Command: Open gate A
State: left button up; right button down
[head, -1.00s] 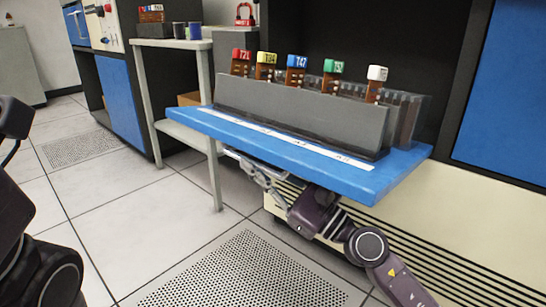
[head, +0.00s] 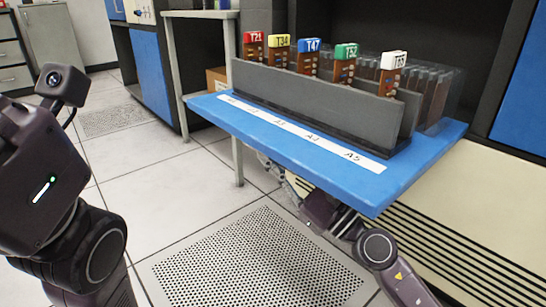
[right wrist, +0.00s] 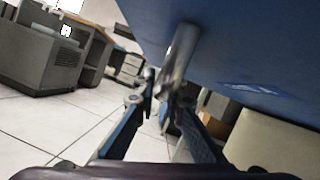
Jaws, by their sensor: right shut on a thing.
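A blue fold-down panel (head: 290,135) sticks out level from the cabinet; a white strip on it has labels, of which A3 and A5 are readable. I take it for gate A. My right gripper (head: 278,178) is under its front left edge, partly hidden by the panel. In the right wrist view a metal handle (right wrist: 180,50) hangs from the panel's underside (right wrist: 235,50). The right gripper (right wrist: 160,88) is shut on this handle. My left arm shows at the left, but its gripper is out of view.
A grey card rack (head: 310,100) stands on the panel, holding several cards with coloured tags such as T21 (head: 254,46) and T65 (head: 392,70). A grey side table (head: 195,55) stands to the left. The tiled floor (head: 150,175) in front is clear.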

jog(key=shift+f, duration=0.55)
jog(key=c, duration=2)
grip_release()
jog(key=shift+w+d, duration=0.1)
jog(key=shift+d, duration=0.05)
jog(key=shift+r, duration=0.1)
jog(key=v, duration=1.2)
jog(key=shift+r, duration=0.15)
